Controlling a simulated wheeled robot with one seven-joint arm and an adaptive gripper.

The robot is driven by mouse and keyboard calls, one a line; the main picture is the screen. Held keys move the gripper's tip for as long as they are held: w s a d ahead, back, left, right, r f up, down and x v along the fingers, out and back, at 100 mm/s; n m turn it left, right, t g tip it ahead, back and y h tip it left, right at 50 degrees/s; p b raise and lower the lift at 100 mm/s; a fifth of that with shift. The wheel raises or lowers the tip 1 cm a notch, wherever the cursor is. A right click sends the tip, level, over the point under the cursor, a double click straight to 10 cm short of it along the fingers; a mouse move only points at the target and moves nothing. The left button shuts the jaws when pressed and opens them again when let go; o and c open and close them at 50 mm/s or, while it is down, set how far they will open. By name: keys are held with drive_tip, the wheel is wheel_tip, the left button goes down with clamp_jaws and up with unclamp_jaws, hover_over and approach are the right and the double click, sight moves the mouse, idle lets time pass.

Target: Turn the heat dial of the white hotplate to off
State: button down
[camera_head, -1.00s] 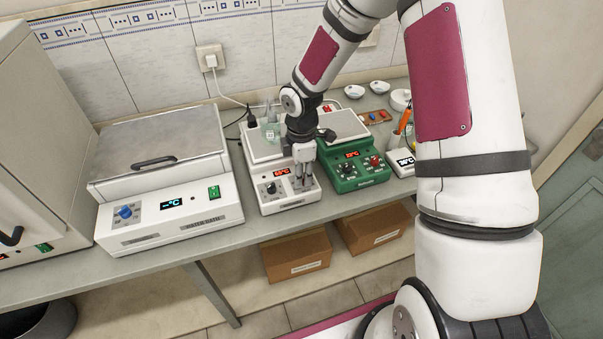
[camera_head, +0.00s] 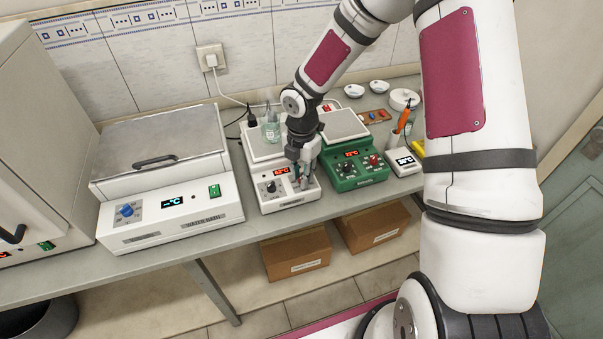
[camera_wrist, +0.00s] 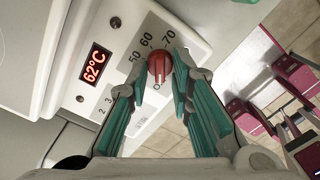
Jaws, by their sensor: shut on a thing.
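The white hotplate (camera_head: 268,206) stands on the bench with a lit red display, which reads 62°C in the wrist view (camera_wrist: 95,65). Its red heat dial (camera_wrist: 160,68) sits between my fingertips in the wrist view, with 50, 60, 70 and 0 marked around it. The dial's ridge looks to lie toward the 0, but its exact pointing is hard to tell. My gripper (camera_wrist: 160,76) is shut on the dial. In the head view my gripper (camera_head: 304,176) is at the hotplate's front right and hides the dial.
A glass beaker (camera_head: 270,131) stands on the hotplate's top, close to my wrist. A green hotplate (camera_head: 358,175) stands directly to the right. A white water bath (camera_head: 170,215) stands to the left. A small white meter (camera_head: 403,163) is beyond the green one.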

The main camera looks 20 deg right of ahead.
idle(0.4)
drive_tip(key=c, duration=1.5)
unclamp_jaws()
drive_tip(key=shift+o, duration=0.2)
wheel_tip(320, 180, up, 12)
